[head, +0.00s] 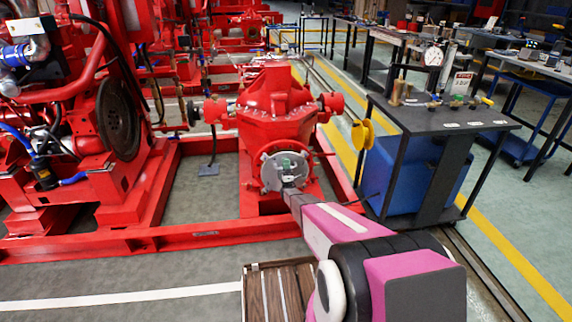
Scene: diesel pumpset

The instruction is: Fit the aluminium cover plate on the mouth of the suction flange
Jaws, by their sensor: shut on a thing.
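The round grey aluminium cover plate (271,175) is at the front of the red pump, facing me. A red flange rim (302,151) shows behind and around its edge, at the upper right. The plate hides the mouth of the suction flange. I cannot tell whether plate and flange touch or are a little apart. My gripper (290,170) is at the middle of the plate, shut on it, apparently by a small greenish-white part at its centre. The fingertips are small and hard to make out.
The red pump (275,102) stands on a red base frame (215,237). A dark bench (440,115) with tools and a blue box (405,182) stands to the right. A wooden pallet (262,290) lies in front, below my arm. Open floor lies at the front left.

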